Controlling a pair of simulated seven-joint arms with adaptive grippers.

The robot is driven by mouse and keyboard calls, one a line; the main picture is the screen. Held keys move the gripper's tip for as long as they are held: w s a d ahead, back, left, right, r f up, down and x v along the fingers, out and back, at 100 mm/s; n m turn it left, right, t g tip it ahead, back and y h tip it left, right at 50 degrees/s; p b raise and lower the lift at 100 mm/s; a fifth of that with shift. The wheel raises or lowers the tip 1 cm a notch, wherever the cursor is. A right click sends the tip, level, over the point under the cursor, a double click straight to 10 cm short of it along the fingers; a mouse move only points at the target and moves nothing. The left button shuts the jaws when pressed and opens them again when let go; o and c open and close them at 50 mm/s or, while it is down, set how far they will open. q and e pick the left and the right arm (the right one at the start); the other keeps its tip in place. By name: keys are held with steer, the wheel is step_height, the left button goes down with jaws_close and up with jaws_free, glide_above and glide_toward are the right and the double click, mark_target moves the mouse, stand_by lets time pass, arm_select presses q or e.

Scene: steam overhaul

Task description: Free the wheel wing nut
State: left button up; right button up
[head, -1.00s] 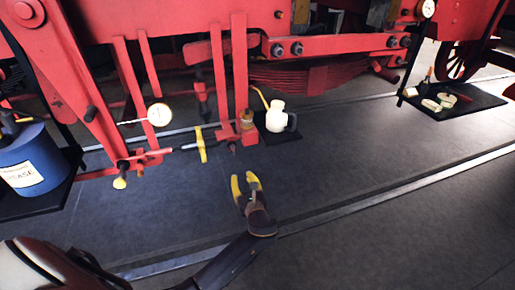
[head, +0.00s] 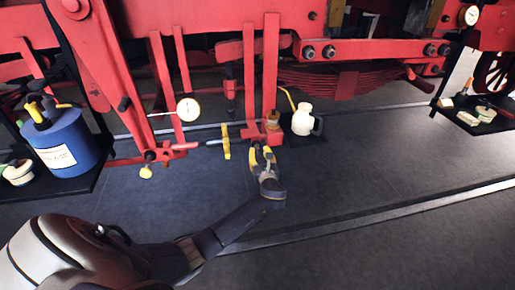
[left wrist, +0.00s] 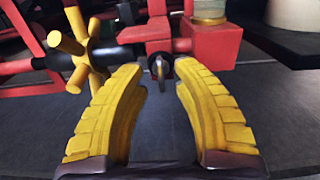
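A yellow spoked wheel (head: 226,141) sits on a dark rod low on the red linkage. It shows large at the left in the left wrist view (left wrist: 80,48). A small dark knob or pin (left wrist: 160,68) hangs under a red block (left wrist: 205,43), beside the wheel; I cannot tell which of these is the wing nut. My left gripper (head: 262,155) is open and empty just in front of the red block. In the left wrist view its yellow fingers (left wrist: 162,95) stand either side of the dark knob, apart from it. My right gripper is not in view.
A cream oil can (head: 302,121) stands on a dark mat right of the red block. A dial gauge (head: 188,109) is left of the wheel. A blue grease drum (head: 62,143) stands at the left. The floor in front is clear.

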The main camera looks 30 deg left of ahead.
mark_target(258, 148)
arm_select(q)
steer(key=shift+x, duration=1.9)
steer(key=shift+c, duration=0.3)
jaws_close()
steer(key=shift+r, duration=0.1)
